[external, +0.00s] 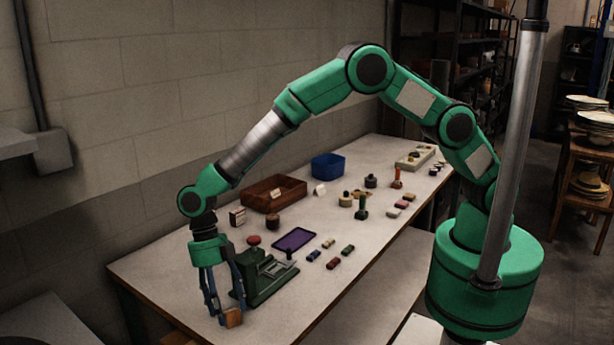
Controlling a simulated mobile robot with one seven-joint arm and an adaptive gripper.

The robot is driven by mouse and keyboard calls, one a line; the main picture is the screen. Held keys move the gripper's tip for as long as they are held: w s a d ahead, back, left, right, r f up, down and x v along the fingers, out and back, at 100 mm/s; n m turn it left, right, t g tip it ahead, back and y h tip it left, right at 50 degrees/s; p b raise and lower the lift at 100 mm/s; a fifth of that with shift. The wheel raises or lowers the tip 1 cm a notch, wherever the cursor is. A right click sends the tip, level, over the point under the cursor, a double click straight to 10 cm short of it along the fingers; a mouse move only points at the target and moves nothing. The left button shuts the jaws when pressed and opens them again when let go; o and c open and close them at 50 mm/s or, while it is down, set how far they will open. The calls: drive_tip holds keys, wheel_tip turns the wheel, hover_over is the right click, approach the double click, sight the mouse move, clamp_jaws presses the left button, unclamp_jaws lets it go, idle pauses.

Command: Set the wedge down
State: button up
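A small orange-brown wooden block, which looks like the wedge (233,318), is at the fingertips of my gripper (227,311), near the table's front left end. My gripper points down, with its blue fingers on either side of the block, and appears shut on it. The block is low over the tabletop or touching it; I cannot tell which from this view. Part of the block is hidden by the fingers.
A green press (265,278) stands close to the right of my gripper. Behind it are a purple mat (294,240), a brown wooden tray (274,193) and a blue bin (328,166). Several small colored blocks lie right of the mat. The table's front left corner (165,285) is clear.

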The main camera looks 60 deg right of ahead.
drive_tip(key=shift+r, duration=0.15)
drive_tip(key=p+v, duration=0.2)
drive_tip(key=v, duration=1)
drive_tip(key=shift+p, duration=0.3)
idle(0.3)
drive_tip(key=shift+d+r, duration=0.1)
idle(0.4)
